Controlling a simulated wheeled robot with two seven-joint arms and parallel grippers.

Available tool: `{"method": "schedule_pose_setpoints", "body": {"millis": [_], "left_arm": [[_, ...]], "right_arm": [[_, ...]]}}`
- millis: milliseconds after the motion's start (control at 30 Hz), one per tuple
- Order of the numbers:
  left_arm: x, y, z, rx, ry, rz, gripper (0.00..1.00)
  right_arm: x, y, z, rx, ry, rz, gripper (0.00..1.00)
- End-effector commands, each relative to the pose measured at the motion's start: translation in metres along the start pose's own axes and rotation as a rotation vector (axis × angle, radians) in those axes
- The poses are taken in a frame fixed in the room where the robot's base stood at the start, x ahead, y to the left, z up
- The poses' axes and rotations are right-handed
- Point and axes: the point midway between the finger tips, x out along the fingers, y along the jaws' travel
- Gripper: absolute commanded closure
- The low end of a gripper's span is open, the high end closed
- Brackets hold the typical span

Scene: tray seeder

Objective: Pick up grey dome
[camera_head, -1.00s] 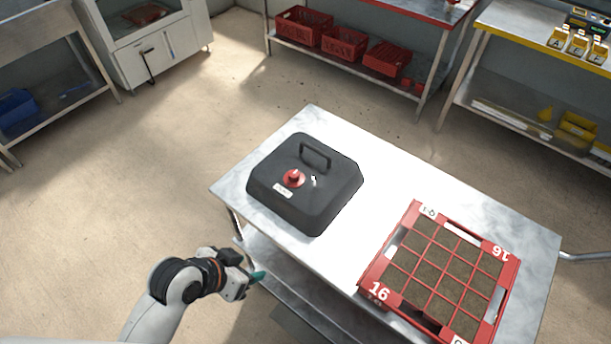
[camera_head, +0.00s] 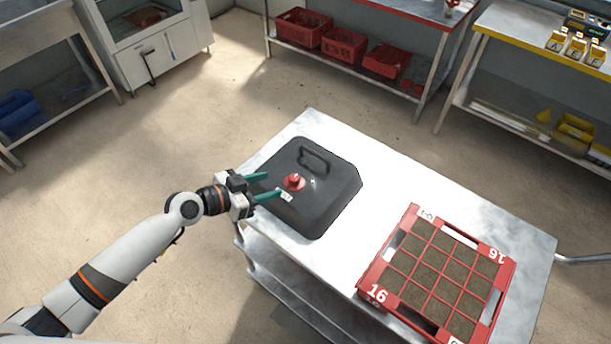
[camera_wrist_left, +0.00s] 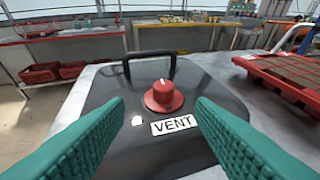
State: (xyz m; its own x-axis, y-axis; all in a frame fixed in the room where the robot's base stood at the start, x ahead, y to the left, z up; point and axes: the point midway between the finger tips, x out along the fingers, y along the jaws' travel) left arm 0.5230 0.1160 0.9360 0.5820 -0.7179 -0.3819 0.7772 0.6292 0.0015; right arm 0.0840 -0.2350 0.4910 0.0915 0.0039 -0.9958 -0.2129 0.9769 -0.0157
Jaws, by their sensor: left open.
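The dark grey dome (camera_head: 325,205) sits on the left part of the metal table. It has a black loop handle (camera_head: 314,158), a red knob (camera_head: 293,181) and a white label that reads VENT in the left wrist view (camera_wrist_left: 173,125). My left gripper (camera_head: 273,184) is open and empty at the left side of the dome, its teal fingers pointing toward the knob. In the left wrist view the fingers (camera_wrist_left: 160,140) stand apart, with the knob (camera_wrist_left: 164,96) beyond and between them and the handle (camera_wrist_left: 149,57) farther back. My right gripper is not in view.
A red seed tray (camera_head: 368,276) with soil-filled cells stands on the table (camera_head: 410,170) to the right of the dome. Red crates (camera_head: 343,46) sit on a shelf at the back. A yellow-edged bench (camera_head: 500,42) stands at the back right. The floor at left is clear.

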Motion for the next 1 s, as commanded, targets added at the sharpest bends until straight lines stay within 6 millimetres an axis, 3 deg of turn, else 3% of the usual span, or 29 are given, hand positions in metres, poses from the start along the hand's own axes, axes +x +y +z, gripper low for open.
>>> {"method": "schedule_pose_setpoints", "body": {"millis": [467, 600, 933, 1000], "left_arm": [[0.050, -0.005, 0.008, -0.004, -0.001, -0.001, 0.50], [0.067, -0.005, 0.004, -0.002, 0.001, -0.001, 0.50], [0.073, -0.005, 0.003, 0.000, 0.001, -0.001, 0.50], [0.073, -0.005, 0.003, -0.001, 0.001, -0.001, 0.61]], "right_arm": [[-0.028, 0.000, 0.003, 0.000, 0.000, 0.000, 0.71], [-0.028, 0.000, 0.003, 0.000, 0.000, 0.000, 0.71], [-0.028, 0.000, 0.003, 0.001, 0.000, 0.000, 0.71], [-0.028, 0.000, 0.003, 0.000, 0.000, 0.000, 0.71]]}}
